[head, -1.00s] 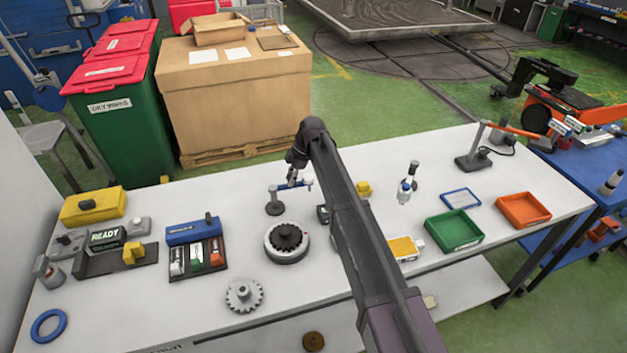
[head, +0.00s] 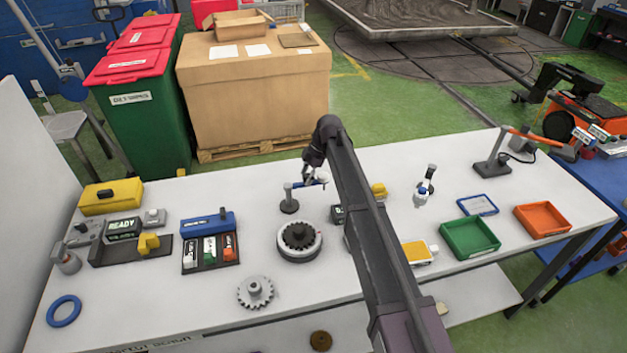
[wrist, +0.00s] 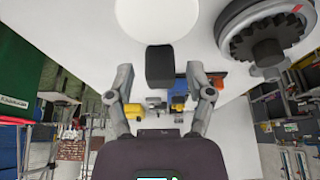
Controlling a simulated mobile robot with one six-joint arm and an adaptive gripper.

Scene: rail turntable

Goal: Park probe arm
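The probe arm (head: 309,184) is a blue bar on a short post with a round dark base (head: 289,206), standing near the bench's back edge. My gripper (head: 312,178) is pointed down at the bar, left of my arm's elbow. In the wrist view my gripper (wrist: 160,76) has its two fingers spread. A dark block (wrist: 160,66), which I cannot identify for sure, shows between them, with gaps on both sides. Whether a finger touches the bar is hard to tell.
A round black gear in a pale ring (head: 299,240) stands just in front of the post. A loose grey gear (head: 255,292), a READY display (head: 122,229), a green tray (head: 469,238) and an orange tray (head: 542,219) share the white bench. My arm crosses its middle.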

